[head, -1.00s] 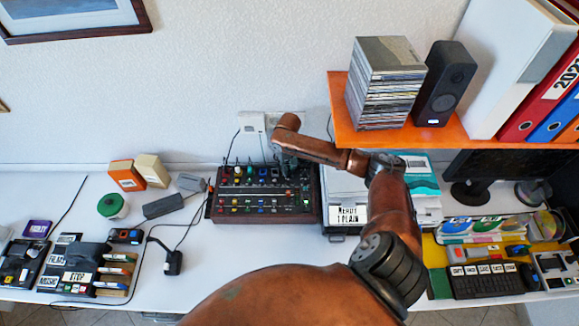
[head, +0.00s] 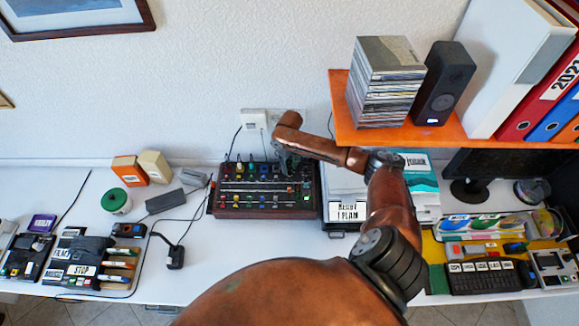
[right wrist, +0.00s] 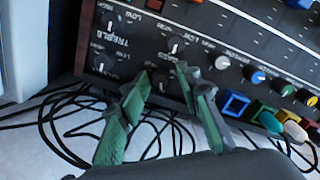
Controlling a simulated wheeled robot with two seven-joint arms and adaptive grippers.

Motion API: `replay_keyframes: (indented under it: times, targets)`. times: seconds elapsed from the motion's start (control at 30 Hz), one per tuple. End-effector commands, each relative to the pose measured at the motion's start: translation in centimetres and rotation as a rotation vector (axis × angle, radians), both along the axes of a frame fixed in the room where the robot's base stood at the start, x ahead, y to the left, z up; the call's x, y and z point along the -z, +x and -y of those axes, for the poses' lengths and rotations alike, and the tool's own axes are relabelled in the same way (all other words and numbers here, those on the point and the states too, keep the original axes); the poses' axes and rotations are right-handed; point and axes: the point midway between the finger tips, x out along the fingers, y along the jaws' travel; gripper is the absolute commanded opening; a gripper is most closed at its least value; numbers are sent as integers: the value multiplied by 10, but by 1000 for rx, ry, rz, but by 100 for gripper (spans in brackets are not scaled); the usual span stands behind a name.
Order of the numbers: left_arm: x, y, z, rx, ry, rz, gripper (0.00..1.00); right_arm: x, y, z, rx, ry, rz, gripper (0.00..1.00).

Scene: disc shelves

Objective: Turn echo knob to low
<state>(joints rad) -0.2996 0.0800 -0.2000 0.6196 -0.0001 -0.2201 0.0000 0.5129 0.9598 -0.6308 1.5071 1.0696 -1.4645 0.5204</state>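The mixer (head: 240,211) is a dark box with wooden edges and rows of coloured knobs, on the desk against the wall. My right gripper (head: 285,165) is over its back right part, with the arm reaching in from the right. In the right wrist view the two green-padded fingers (right wrist: 172,82) are spread apart at the panel edge. A dark knob (right wrist: 161,78) shows between or just behind the fingertips. A black knob with a white mark (right wrist: 175,46) lies just beyond them, beside small upside-down lettering. I cannot read which one is echo. My left gripper is out of view.
A TREBLE label and dark knobs (right wrist: 104,66) lie left of the fingers. Black cables (right wrist: 60,125) loop below the panel edge. A paper tray (head: 345,212) stands right of the mixer, and an orange shelf (head: 345,125) with discs overhangs at the right.

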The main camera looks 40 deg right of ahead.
Motion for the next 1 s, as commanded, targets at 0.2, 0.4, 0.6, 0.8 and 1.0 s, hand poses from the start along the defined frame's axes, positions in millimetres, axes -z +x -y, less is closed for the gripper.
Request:
replay_keyframes:
  times: [0.2, 0.4, 0.6, 0.8, 1.0]
  targets:
    - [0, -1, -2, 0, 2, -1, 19, -9, 2, 1, 0, -1, 5, 32]
    - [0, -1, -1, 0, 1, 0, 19, -37, 2, 1, 1, -1, 5, 32]
    - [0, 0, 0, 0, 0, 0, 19, -65, 1, 1, 0, -1, 2, 32]
    - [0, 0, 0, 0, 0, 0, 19, -79, 0, 1, 2, 0, 1, 32]
    - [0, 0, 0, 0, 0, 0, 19, -80, 0, 1, 2, 0, 0, 32]
